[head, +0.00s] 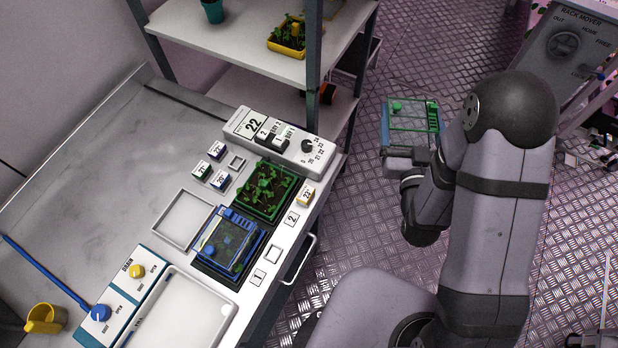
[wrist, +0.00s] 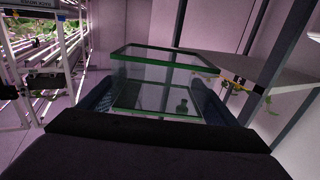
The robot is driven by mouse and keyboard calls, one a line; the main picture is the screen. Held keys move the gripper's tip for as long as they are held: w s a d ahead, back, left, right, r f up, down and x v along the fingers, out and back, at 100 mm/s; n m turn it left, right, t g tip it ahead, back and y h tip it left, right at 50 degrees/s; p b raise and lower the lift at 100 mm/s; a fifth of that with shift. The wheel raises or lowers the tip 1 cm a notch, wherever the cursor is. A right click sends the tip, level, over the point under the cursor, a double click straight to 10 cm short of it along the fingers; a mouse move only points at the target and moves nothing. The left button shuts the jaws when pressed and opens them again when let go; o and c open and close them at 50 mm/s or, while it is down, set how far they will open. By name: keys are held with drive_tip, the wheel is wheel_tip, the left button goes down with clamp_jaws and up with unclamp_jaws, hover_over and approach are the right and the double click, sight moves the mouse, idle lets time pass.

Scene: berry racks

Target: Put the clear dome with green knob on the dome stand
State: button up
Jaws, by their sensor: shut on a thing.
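The clear dome with green knob (head: 425,122) is held out over the floor to the right of the bench, at the end of my arm. It has clear walls, green edging and a green knob (head: 397,106). In the wrist view the dome (wrist: 150,85) sits between the two blue fingers. My gripper (head: 411,116) is shut on it, with a finger along each side. A pale square frame (head: 160,222) lies on the bench, empty; I cannot tell for sure whether it is the dome stand.
On the bench, a green tray of seedlings (head: 242,203) stands uncovered, and a blue-edged clear dome (head: 231,236) covers a dark tray. A grey control box (head: 296,152) stands behind them. A shelf rack (head: 240,30) with a post rises at the back. A white basin (head: 190,310) is in front.

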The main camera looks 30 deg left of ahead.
drive_tip(key=s+a+r+n+g+y, duration=0.4)
drive_tip(key=s+a, duration=0.2)
drive_tip(key=a, duration=0.4)
drive_tip(key=s+a+r+n+g+y, duration=0.35)
drive_tip(key=s+a+r, duration=0.2)
drive_tip(key=a, duration=0.35)
drive_tip(key=n+g+y, duration=0.4)
drive_tip(key=n+g, duration=0.2)
drive_tip(key=g, duration=0.3)
hover_over(263, 182)
wheel_tip(263, 182, down, 6)
drive_tip(key=shift+f+h, duration=0.25)
drive_tip(key=shift+f, duration=0.05)
drive_tip(key=shift+f, duration=2.85)
drive_tip(key=shift+f, duration=0.1)
drive_tip(key=shift+f+p, duration=0.65)
drive_tip(key=shift+f, duration=1.2)
